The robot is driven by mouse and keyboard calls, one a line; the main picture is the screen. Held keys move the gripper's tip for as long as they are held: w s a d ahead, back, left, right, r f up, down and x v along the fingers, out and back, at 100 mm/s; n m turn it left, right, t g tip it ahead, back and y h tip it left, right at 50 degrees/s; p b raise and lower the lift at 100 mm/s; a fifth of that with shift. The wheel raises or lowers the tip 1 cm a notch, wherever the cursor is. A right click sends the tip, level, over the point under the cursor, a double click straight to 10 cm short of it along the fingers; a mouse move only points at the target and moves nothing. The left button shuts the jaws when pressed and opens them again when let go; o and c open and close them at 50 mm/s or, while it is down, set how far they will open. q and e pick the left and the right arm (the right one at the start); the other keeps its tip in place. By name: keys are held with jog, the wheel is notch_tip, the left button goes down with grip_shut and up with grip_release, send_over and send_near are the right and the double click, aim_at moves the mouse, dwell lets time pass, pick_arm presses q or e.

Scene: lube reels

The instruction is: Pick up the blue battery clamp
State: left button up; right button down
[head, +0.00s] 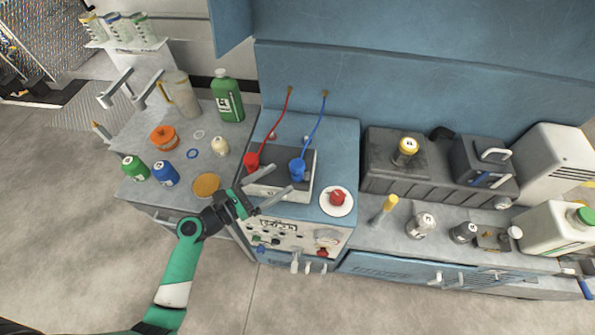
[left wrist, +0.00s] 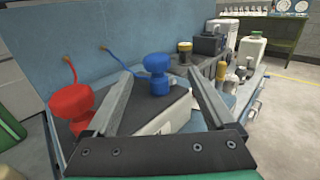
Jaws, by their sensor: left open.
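The blue battery clamp (head: 297,170) stands upright on a dark-topped grey box (head: 310,187), with a blue cable running up to the blue wall panel. It also shows in the left wrist view (left wrist: 156,74), ahead of and between my finger lines. A red clamp (head: 251,163) with a red cable stands to its left; it also shows in the left wrist view (left wrist: 72,108). My left gripper (head: 272,185) is open and empty, in front of the box, its two fingers pointing toward the clamps. It does not appear to hold the blue clamp. My right gripper is not in view.
A red knob on a white disc (head: 337,198) sits right of the box. A dark battery case (head: 385,175) stands further right. Bottles and jars crowd the left bench, including a tall green bottle (head: 227,98). Both cables hang behind the clamps. Open floor lies in front.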

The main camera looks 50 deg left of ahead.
aim_at(292, 170)
pick_arm(q)
jog(key=w, duration=0.5)
jog(key=shift+w+d+b, duration=0.3)
jog(key=shift+d+b, duration=0.05)
jog(key=shift+d, duration=0.05)
jog(key=w+b, duration=0.1)
jog(key=w, duration=0.3)
jog(key=shift+w, duration=0.3)
jog(key=shift+w+d, duration=0.1)
jog(key=shift+w, duration=0.25)
grip_shut()
jog(key=shift+r, duration=0.1)
